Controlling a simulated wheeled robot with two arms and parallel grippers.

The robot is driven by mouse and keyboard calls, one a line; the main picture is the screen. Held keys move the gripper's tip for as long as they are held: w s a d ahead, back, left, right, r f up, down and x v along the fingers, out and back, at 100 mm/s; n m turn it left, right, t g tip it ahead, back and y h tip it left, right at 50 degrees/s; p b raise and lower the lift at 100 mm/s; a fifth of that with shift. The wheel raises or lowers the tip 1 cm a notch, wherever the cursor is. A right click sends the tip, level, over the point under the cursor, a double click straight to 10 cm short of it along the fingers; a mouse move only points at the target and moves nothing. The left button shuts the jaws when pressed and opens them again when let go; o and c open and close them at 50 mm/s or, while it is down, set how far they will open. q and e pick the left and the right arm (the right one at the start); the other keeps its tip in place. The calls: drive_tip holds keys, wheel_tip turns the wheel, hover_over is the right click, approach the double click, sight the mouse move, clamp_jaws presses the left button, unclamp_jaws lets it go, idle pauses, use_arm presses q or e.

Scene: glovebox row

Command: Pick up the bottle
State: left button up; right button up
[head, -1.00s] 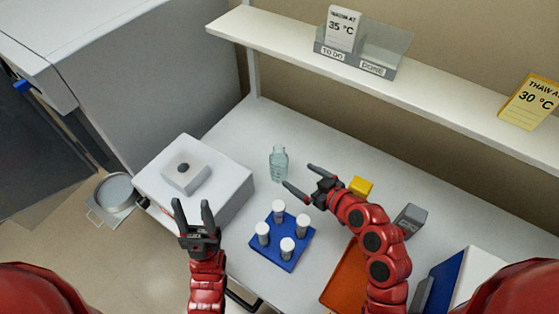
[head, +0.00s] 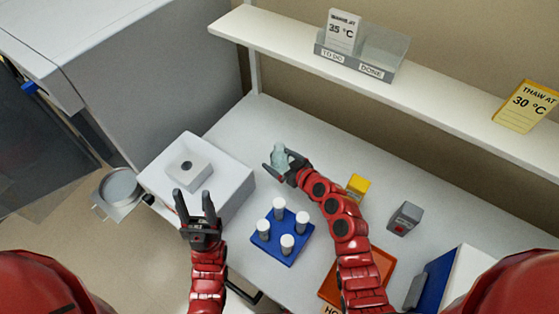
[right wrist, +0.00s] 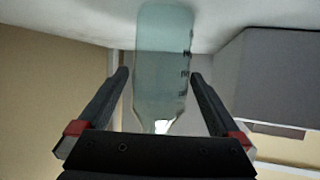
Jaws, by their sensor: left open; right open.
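The bottle (head: 279,155) is pale, clear blue-green glass and stands on the white bench in the head view. My right gripper (head: 279,164) is at the bottle, its open fingers on either side of it and hiding its lower part. In the right wrist view the bottle (right wrist: 163,65) lies between the two fingers of the right gripper (right wrist: 160,85), with a gap visible on each side. My left gripper (head: 194,205) is open and empty, in front of the white box.
A white box (head: 228,178) stands left of the bottle. A blue rack (head: 281,238) with several white-capped vials is in front. A yellow block (head: 358,185), a grey box (head: 405,218) and an orange tray (head: 380,262) are to the right. A shelf (head: 430,85) runs behind.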

drive_tip(key=shift+w+a+f, duration=0.1)
drive_tip(key=shift+a, duration=0.05)
drive_tip(key=c, duration=1.6)
drive_tip(key=shift+r, duration=0.25)
